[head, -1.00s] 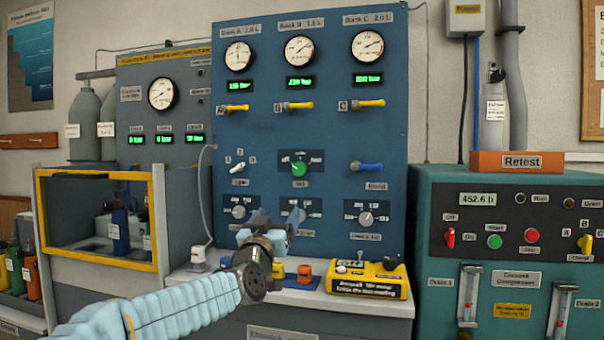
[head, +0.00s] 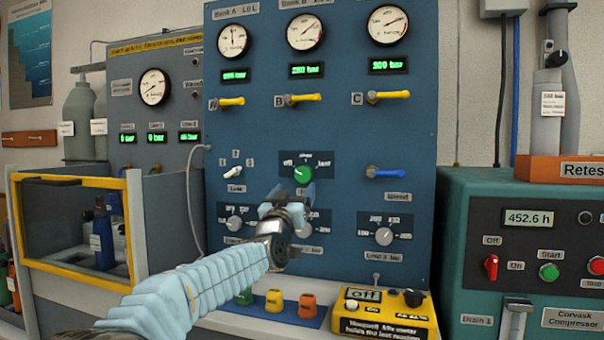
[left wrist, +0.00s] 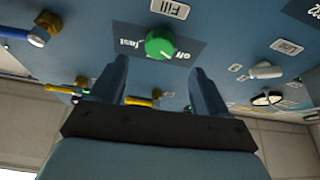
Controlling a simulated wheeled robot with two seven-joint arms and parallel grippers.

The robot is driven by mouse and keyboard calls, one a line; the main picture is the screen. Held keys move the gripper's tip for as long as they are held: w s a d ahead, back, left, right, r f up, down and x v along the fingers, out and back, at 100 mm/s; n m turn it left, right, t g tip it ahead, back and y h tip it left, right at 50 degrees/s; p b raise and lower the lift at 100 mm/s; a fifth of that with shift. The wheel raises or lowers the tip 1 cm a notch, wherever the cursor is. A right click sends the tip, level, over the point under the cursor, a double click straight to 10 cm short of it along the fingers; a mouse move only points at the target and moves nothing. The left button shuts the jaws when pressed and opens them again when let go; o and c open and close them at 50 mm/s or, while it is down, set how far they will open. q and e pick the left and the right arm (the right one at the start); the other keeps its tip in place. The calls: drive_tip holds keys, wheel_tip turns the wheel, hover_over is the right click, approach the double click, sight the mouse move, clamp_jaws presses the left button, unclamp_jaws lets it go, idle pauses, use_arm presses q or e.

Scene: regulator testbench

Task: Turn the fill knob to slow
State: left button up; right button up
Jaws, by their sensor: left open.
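The fill knob (head: 303,174) is a round green knob on the blue panel. Its plate has "off" at the left, and its pale mark seems to point toward that side. The knob also shows in the left wrist view (left wrist: 160,44), upside down, with "off" and "fast" readable beside it and a "Fill" label. My left gripper (head: 287,195) is open and empty, just below and in front of the knob. In the left wrist view its fingers (left wrist: 158,78) point at the panel, with the knob beyond and between them, apparently untouched. My right gripper is not in view.
Grey selector knobs (head: 384,236) sit lower on the panel, one partly behind my left gripper. A white lever (head: 233,172) and a blue valve handle (head: 385,173) flank the fill knob. A yellow meter box (head: 383,316) stands on the ledge below.

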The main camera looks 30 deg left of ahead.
sight(303, 175)
use_arm(q)
drive_tip(key=p+x, duration=0.2)
drive_tip(key=x, duration=0.4)
drive_tip(key=shift+w+r, duration=0.1)
drive_tip(key=shift+r, duration=0.15)
drive_tip(key=shift+w+a, duration=0.15)
drive_tip(key=shift+w, duration=0.25)
drive_tip(key=c, duration=1)
drive_tip(key=shift+c, duration=0.2)
